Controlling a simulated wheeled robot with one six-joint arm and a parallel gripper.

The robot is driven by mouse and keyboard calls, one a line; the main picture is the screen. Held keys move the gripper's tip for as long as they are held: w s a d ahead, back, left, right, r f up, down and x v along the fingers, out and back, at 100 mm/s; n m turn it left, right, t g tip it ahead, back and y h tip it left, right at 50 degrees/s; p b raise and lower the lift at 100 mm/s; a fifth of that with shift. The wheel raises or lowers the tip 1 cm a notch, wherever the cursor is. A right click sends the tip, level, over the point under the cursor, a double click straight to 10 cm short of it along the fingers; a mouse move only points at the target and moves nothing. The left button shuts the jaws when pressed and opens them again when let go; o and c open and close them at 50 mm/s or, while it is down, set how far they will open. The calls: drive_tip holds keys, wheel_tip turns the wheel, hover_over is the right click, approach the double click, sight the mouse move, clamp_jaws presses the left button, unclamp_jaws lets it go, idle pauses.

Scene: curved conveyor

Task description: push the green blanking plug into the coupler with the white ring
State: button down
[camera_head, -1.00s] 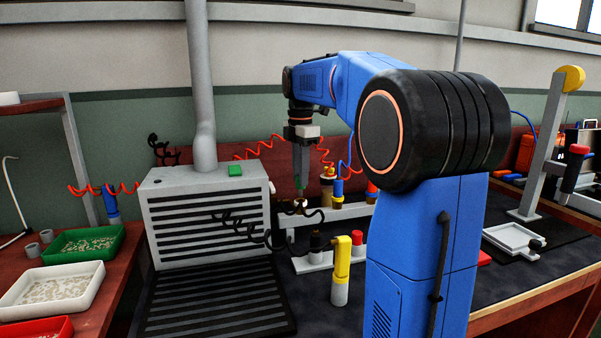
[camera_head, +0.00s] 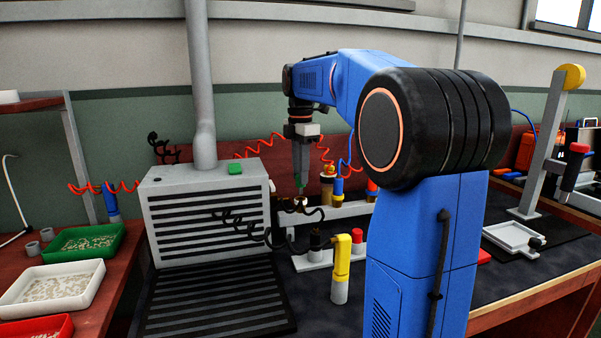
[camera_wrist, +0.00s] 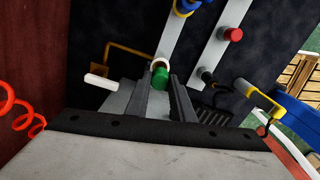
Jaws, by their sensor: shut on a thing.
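The green blanking plug (camera_wrist: 160,77) shows between the fingertips in the wrist view. My gripper (camera_wrist: 162,82) is shut on it. In the head view my gripper (camera_head: 299,178) points straight down over the rear rail. The coupler with the white ring (camera_wrist: 158,63) lies just beyond the plug in the wrist view, and the plug covers part of the ring. In the head view the white ring (camera_head: 300,202) is just below the fingertips. The plug looks apart from it, but the exact gap and alignment cannot be told.
A blue-and-yellow coupler (camera_head: 338,185) stands right of the gripper. In front are a red-capped piece (camera_head: 358,236) and a yellow-topped post (camera_head: 341,262). A grey slatted box (camera_head: 208,215) stands left. Dark coiled hoses cross close to the ring.

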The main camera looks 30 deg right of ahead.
sight(300, 186)
drive_tip(key=shift+f, duration=1.9)
drive_tip(key=c, duration=1.4)
unclamp_jaws()
drive_tip(key=shift+c, duration=0.2)
wheel_tip(300, 186, up, 17)
drive_tip(key=shift+r, duration=0.15)
drive_tip(key=shift+s, duration=0.1)
